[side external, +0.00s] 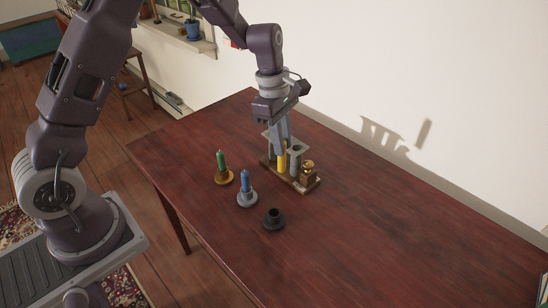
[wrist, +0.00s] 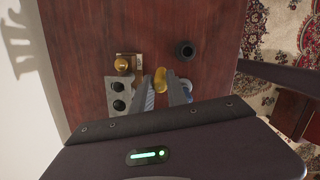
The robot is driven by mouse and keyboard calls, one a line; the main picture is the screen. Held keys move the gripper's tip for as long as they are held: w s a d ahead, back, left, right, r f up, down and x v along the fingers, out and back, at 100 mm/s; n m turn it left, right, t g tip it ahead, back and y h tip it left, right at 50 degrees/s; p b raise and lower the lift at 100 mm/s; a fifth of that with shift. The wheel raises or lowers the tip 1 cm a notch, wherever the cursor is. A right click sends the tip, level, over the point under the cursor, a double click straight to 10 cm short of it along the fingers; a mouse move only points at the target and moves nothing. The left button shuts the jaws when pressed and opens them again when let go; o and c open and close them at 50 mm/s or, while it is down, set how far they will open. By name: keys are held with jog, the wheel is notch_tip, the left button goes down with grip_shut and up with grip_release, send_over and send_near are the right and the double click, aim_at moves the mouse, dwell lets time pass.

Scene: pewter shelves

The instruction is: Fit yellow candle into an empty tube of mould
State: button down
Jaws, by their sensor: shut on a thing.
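The yellow candle (side external: 282,164) is upright in my gripper (side external: 283,143), close beside the mould. It also shows in the wrist view (wrist: 171,78), between the fingertips (wrist: 164,82). My gripper is shut on its upper part. The mould has a grey top plate (side external: 298,147) with tubes on a wooden base (side external: 303,187). In the wrist view, two dark, open holes show in the plate (wrist: 117,95), left of the candle. Whether the candle's lower end touches the base cannot be told.
A brass piece (side external: 308,168) sits at the mould's near end. A green candle (side external: 221,161) stands in a brass holder, and a blue candle (side external: 245,181) in a grey holder. A black holder (side external: 273,218) stands empty in front. The table's right side is clear.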

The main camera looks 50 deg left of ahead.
jog(key=w+a+r+n, duration=0.3)
jog(key=w+a+n, duration=0.3)
jog(key=w+a, duration=0.55)
jog(key=shift+t+y, duration=0.3)
jog(key=shift+t, duration=0.1)
jog(key=f, duration=0.3)
jog(key=a+f, duration=0.1)
jog(key=f, duration=0.2)
jog(key=s+a+f, duration=0.1)
jog(key=f, duration=0.3)
jog(key=c, duration=1.3)
grip_release()
jog(key=shift+f, duration=0.1)
